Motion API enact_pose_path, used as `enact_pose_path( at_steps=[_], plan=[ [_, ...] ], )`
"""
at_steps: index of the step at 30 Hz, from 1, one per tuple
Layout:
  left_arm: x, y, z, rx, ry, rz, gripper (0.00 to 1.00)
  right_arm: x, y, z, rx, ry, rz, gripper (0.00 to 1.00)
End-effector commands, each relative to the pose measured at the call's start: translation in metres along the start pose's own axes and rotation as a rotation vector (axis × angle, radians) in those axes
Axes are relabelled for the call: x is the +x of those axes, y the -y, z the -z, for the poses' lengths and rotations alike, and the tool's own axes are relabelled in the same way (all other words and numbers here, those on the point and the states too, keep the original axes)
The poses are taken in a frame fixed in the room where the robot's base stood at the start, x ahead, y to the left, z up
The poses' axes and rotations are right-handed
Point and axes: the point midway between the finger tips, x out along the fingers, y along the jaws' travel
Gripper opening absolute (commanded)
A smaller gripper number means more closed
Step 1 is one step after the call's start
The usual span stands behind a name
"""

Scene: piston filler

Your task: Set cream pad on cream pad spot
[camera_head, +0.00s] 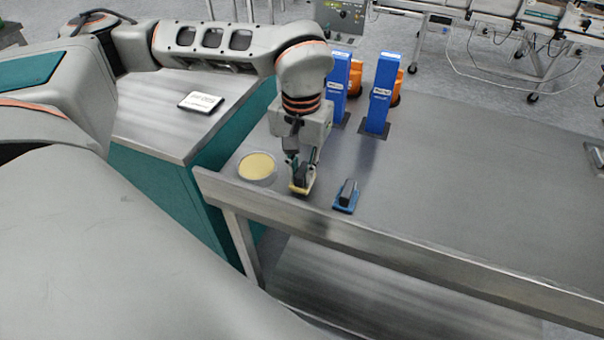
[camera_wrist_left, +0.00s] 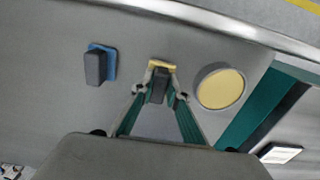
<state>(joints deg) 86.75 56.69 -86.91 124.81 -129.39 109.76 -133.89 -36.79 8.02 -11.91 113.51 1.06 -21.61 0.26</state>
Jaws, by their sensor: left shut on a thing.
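The cream pad (camera_head: 299,188) is a small pale yellow pad with a dark grip block on top. My left gripper (camera_head: 301,173) is shut on its dark block, near the table's front left corner. In the left wrist view the cream pad (camera_wrist_left: 162,65) shows past the fingertips of my left gripper (camera_wrist_left: 160,93). A round disc (camera_head: 257,167) with a cream top and pale rim lies on the table, left of the gripper; it also shows in the left wrist view (camera_wrist_left: 221,88). I cannot tell whether the held pad touches the table. My right gripper is not in view.
A blue pad (camera_head: 345,196) with a dark block lies just right of the held pad. Two blue upright boxes (camera_head: 381,92) with orange parts behind stand at the back. A white label plate (camera_head: 201,102) lies on the left counter. The table's right side is mostly clear.

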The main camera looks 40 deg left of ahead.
Motion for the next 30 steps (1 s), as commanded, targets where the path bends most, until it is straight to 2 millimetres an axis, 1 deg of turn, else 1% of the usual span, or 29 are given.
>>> enact_pose_path(
  at_steps=[1,2,9,13,14,15,16,26,30],
  plan=[
    [0.008,0.0,-0.001,0.0,0.003,0.001,0.0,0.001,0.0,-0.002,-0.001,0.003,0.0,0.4],
    [0.01,0.0,-0.001,0.0,0.003,0.001,0.0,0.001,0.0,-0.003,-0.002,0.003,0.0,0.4],
    [0.009,0.0,0.0,0.0,0.0,0.0,0.0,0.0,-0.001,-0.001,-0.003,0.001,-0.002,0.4],
    [0.013,0.0,0.0,0.0,0.001,0.0,0.0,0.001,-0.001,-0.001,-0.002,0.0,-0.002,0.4],
    [0.013,0.0,0.0,0.0,0.001,0.0,0.17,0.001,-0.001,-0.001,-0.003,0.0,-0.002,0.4],
    [0.013,0.0,0.0,0.0,0.0,0.0,0.28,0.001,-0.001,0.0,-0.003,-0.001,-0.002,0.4],
    [0.012,0.0,0.0,0.0,0.0,0.0,0.31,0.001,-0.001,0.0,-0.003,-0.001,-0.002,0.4],
    [0.011,0.0,0.0,0.0,0.0,0.0,0.31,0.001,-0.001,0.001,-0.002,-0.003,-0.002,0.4],
    [0.001,0.0,0.001,0.0,-0.004,-0.002,0.31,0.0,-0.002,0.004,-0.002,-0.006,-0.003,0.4]
  ],
)
